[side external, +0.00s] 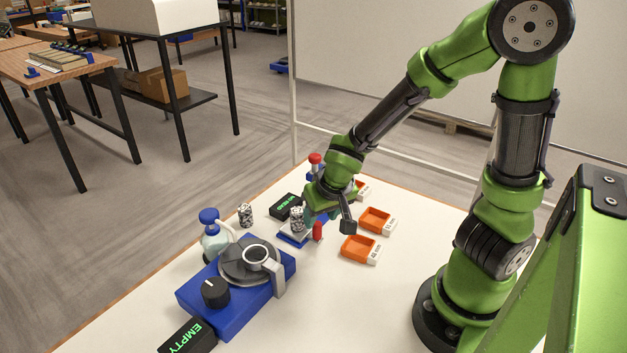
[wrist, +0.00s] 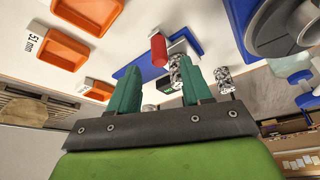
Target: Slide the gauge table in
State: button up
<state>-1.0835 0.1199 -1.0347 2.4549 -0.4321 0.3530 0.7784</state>
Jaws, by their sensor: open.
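The gauge table (side external: 287,239) is a low blue and silver piece near the middle of the bench, with a speckled cylinder (side external: 297,218) standing on or close to it. An upright red handle (side external: 317,231) stands at its near right side; the red handle also shows in the wrist view (wrist: 158,50), just beyond the fingertips. My gripper (wrist: 157,78) has its two green fingers apart with nothing held between them. In the side view my gripper (side external: 322,215) is just above and behind the red handle and hides part of the gauge. A red knob (side external: 315,158) shows behind my wrist.
A black display (side external: 287,207) reading "NO READ" and another speckled cylinder (side external: 245,215) stand left of the gauge. Orange trays (side external: 361,249) lie to its right. A blue machine (side external: 230,308) with a grey round top, a spray bottle (side external: 215,238) and an "EMPTY" display (side external: 187,337) are in front.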

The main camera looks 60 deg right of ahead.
aim_at(318, 223)
jog(key=shift+x, duration=2.6)
grip_shut()
